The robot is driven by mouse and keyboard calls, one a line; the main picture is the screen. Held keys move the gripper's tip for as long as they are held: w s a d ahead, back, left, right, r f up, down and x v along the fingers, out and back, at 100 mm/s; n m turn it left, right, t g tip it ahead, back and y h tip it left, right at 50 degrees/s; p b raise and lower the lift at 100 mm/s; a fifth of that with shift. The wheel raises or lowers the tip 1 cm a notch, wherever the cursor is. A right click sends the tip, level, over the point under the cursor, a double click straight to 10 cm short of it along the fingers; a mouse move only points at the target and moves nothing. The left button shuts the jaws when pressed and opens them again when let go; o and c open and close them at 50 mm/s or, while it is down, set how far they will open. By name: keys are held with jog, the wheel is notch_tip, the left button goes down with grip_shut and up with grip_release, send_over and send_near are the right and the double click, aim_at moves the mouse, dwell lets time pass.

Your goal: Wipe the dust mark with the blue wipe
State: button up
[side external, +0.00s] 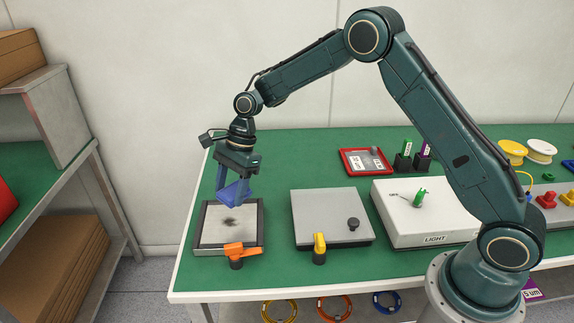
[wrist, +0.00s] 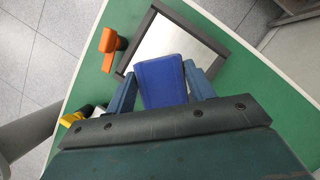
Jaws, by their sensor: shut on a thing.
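My gripper (side external: 234,188) is shut on the blue wipe (side external: 235,193). The wipe also shows between the fingers in the wrist view (wrist: 161,80). It hangs over the back part of a framed pale plate (side external: 213,238); I cannot tell whether it touches the plate. The dark dust mark (side external: 229,222) is on the plate, just in front of and below the wipe in the side view. In the wrist view the pale plate (wrist: 178,42) shows past the wipe, and the mark is hidden.
An orange handle (side external: 236,252) stands at the plate's front edge. Right of it are a grey plate (side external: 325,208) with a yellow handle (side external: 319,246) and a black knob (side external: 353,223), then a white light box (side external: 400,230). A red tray (side external: 365,161) lies behind.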

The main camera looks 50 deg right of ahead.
dwell(0.5)
jog(key=shift+s+a, duration=0.1)
jog(key=shift+s, duration=0.15)
jog(key=shift+f, duration=0.1)
